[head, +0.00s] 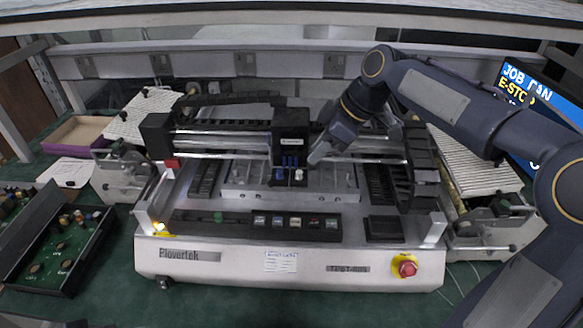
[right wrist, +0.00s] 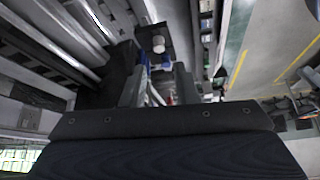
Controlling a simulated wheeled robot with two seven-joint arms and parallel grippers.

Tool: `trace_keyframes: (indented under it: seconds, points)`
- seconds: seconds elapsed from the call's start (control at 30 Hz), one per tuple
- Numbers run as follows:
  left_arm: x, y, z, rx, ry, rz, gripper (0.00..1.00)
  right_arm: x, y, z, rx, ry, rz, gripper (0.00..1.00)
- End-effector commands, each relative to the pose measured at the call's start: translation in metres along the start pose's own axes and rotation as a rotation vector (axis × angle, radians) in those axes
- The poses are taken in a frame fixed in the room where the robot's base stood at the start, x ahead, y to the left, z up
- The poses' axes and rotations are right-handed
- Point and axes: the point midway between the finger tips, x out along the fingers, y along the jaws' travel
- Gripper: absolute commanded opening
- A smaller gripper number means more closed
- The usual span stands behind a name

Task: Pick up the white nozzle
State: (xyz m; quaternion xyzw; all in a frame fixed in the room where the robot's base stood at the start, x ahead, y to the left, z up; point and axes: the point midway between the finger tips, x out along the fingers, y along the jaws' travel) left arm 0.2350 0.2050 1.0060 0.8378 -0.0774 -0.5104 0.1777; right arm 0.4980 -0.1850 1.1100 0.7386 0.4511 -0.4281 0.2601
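The white nozzle (head: 298,174) is a small pale piece at the lower front of the machine's black placement head (head: 291,145). In the right wrist view the white nozzle (right wrist: 158,44) shows as a short white cylinder ahead of the fingertips. My right gripper (head: 318,156) comes down from the upper right and is just right of the head in the head view. In the right wrist view my right gripper (right wrist: 159,82) has its two fingers apart, with nothing held between them. A gap shows between the fingers and the nozzle. My left gripper is not in view.
Blue parts (head: 288,161) sit beside the nozzle on the head. Metal rails (head: 220,150) cross the machine. A tray of electronic parts (head: 62,245) lies left.

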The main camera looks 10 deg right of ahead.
Motion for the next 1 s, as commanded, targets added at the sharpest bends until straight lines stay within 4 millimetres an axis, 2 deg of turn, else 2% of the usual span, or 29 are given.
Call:
trace_keyframes:
  seconds: [0.27, 0.5, 0.63, 0.83, 1.0]
  points:
    - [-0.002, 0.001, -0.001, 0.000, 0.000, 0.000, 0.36, 0.031, 0.001, 0.000, -0.001, -0.001, -0.004, 0.27]
    - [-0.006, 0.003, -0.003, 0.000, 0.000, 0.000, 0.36, 0.066, 0.003, 0.002, -0.001, -0.001, -0.004, 0.27]
    - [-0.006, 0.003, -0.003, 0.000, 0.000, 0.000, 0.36, 0.074, 0.003, 0.002, -0.001, 0.000, -0.001, 0.27]
    - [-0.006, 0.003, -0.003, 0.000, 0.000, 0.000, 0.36, 0.074, 0.003, 0.002, 0.000, 0.000, 0.001, 0.27]
    - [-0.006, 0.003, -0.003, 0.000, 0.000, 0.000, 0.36, 0.074, 0.003, 0.002, 0.000, 0.000, 0.001, 0.06]
